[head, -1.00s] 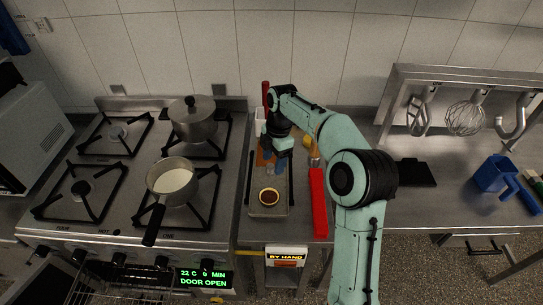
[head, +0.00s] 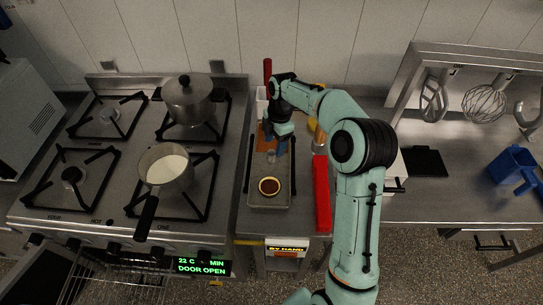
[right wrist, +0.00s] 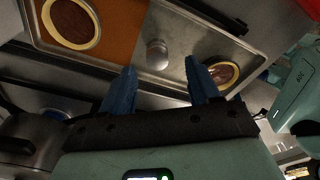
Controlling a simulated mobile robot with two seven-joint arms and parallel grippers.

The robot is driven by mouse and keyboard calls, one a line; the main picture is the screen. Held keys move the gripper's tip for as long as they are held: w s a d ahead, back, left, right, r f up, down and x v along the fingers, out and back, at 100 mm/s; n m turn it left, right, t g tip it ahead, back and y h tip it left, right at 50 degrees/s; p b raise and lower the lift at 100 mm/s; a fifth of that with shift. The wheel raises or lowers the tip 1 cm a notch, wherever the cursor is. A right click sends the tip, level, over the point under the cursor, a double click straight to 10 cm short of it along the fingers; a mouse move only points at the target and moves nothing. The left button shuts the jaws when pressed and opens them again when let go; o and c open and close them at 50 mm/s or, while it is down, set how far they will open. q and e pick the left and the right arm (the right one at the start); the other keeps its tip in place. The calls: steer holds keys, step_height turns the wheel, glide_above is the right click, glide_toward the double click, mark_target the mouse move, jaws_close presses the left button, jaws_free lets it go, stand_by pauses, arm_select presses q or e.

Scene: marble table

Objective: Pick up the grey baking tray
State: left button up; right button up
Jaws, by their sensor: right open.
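The grey baking tray (head: 284,198) lies on the narrow steel counter right of the stove, and also shows in the right wrist view (right wrist: 188,38). On it are an orange sheet (right wrist: 118,30), a small pale knob-like item (right wrist: 157,55) and round dark-filled tarts, one at its front end (head: 269,187) and one on the orange sheet (right wrist: 71,22). My right gripper (head: 277,150) is over the tray's middle, its blue fingers apart with nothing between them; the fingers (right wrist: 160,68) reach toward the tray's edge. I cannot tell whether they touch it. My left gripper is not in view.
Left is the stove with a milk pan (head: 165,168) and a lidded pot (head: 190,98). A long red item (head: 321,195) lies close right of the tray. An open oven rack (head: 115,280) juts out in front.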

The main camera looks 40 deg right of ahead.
mark_target(271, 153)
steer(key=f, duration=0.2)
steer(key=a+f, duration=0.1)
steer(key=f, duration=0.2)
steer(key=shift+w+f, duration=0.2)
steer(key=shift+f, duration=0.15)
steer(key=shift+r, duration=0.1)
jaws_close()
